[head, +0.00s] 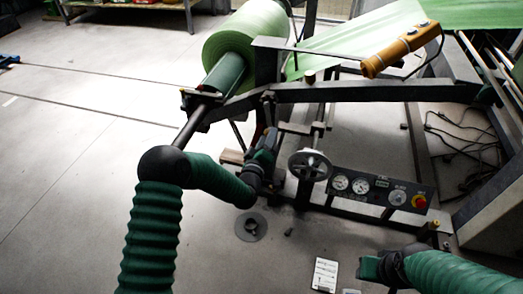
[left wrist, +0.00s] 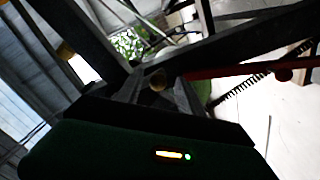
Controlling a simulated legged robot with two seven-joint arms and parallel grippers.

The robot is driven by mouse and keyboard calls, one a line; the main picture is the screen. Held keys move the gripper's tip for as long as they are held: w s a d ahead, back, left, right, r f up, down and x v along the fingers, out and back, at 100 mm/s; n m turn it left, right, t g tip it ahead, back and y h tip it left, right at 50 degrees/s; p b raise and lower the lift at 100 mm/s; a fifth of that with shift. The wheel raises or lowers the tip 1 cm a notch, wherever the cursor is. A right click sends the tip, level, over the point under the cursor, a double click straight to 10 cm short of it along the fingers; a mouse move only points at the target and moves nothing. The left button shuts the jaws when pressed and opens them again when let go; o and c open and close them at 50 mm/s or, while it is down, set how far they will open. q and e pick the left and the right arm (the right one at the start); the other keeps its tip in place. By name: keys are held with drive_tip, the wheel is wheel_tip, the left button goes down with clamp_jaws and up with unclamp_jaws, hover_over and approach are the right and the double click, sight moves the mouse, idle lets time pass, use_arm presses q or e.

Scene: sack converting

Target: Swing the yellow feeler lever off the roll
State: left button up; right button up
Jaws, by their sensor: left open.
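A yellow-orange piece (head: 400,50) with buttons and a cable is at the upper right of the head view, by a thin dark bar (head: 310,50) that reaches left to the green roll (head: 245,40). I cannot tell for sure whether this is the feeler lever. My left gripper (head: 267,143) is below the roll, near the dark frame arm, apart from the yellow piece. In the left wrist view its open fingers (left wrist: 158,92) have a dull yellowish round end (left wrist: 157,79) between or behind them; contact cannot be told. My right gripper (head: 372,268) is low at the right, its jaws unclear.
A dark frame beam (head: 370,91) crosses below the yellow piece. A handwheel (head: 309,165) and a gauge panel (head: 378,189) with a red button stand right of my left gripper. Cables (head: 460,145) lie on the floor at right.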

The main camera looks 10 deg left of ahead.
use_arm(q)
drive_tip(key=s+p, duration=0.5)
drive_tip(key=s, duration=1)
drive_tip(key=shift+s+a, duration=0.3)
drive_tip(key=shift+s, duration=0.1)
